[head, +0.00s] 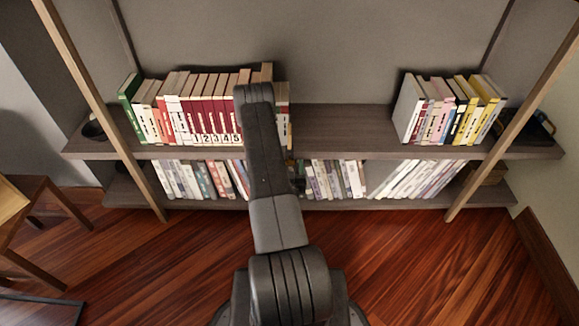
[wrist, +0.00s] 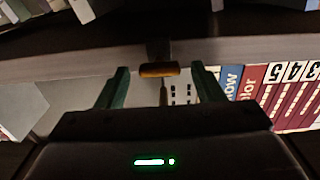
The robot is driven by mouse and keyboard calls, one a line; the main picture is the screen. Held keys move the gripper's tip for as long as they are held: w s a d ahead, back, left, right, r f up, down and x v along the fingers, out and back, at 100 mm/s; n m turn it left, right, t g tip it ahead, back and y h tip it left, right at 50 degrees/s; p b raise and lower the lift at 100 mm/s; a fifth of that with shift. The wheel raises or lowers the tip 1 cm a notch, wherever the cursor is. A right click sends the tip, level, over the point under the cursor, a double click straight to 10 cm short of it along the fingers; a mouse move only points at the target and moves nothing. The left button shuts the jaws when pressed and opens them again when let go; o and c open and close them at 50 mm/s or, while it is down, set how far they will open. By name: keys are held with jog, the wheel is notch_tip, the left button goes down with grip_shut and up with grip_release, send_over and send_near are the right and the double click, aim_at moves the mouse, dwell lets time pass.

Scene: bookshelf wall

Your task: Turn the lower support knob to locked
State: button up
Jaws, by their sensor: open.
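The knob (wrist: 158,70) shows in the wrist view as a short orange-brown bar, lying crosswise in the picture at the shelf edge. A dark mount is above it and a thin pale strip runs below it. My gripper (wrist: 160,68) is open, with one green finger on each side of the knob and a visible gap to both. I cannot tell whether the fingertips reach past the knob in depth, or which setting it points to. In the head view my arm reaches to the shelves and hides the knob and gripper.
The upper shelf (head: 340,143) holds books at left and right, with a bare stretch between. More books (head: 335,180) fill the lower shelf. In the wrist view, red numbered books (wrist: 293,98) stand right of the fingers. A wooden stool (head: 38,215) is at the left.

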jog(key=shift+w, duration=0.25)
jog(key=c, duration=1)
